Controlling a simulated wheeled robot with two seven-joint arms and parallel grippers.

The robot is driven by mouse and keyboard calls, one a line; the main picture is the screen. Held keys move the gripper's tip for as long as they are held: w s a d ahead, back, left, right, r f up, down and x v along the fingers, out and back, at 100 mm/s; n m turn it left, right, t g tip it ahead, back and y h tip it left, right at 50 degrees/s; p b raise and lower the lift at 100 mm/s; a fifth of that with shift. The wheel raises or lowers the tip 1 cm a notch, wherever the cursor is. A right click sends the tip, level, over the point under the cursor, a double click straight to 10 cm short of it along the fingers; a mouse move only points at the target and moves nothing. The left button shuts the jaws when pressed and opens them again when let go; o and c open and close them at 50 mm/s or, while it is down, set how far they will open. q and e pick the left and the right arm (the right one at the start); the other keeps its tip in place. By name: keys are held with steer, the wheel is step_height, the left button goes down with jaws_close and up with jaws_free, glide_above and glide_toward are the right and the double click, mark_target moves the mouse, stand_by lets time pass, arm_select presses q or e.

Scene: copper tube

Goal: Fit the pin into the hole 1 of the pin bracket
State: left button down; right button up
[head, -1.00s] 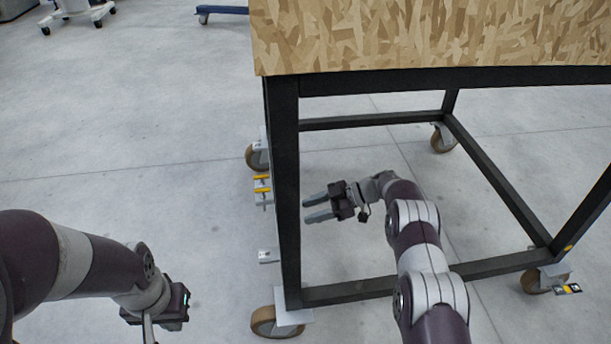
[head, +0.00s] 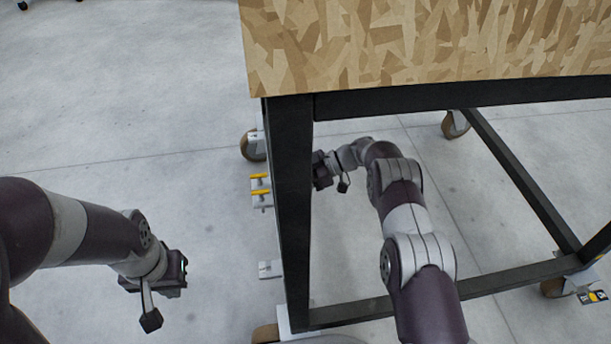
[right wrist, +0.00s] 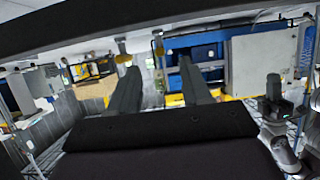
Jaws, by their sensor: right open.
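Two yellow-handled pins (head: 260,177) sit at a pale grey bracket (head: 262,202) just left of the table's dark leg in the head view. I cannot tell which hole is hole 1. My right gripper (head: 322,170) is behind that leg, its fingers hidden there, at about the height of the pins in the picture. In the right wrist view the right gripper (right wrist: 158,68) has its fingers apart with nothing held between them. Small upright parts with yellow on them show beyond its fingertips. My left gripper (head: 165,275) is at the lower left, its fingers not clearly visible.
The table has a wood-chip top (head: 420,50) and a black leg (head: 288,200) between the pins and my right arm. A small grey plate (head: 270,269) is lower, beside the leg. A caster (head: 253,146) stands behind. The floor at left is clear.

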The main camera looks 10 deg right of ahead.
mark_target(265, 190)
steer(key=b+x, duration=0.1)
steer(key=x, duration=0.1)
steer(key=b+x, duration=0.1)
steer(key=x, duration=0.1)
steer(key=b+x, duration=0.1)
steer(key=x, duration=0.2)
steer(key=shift+d+f, duration=0.1)
steer(key=shift+f, duration=0.2)
steer(key=shift+a, duration=0.4)
steer(key=shift+r, duration=0.1)
jaws_close()
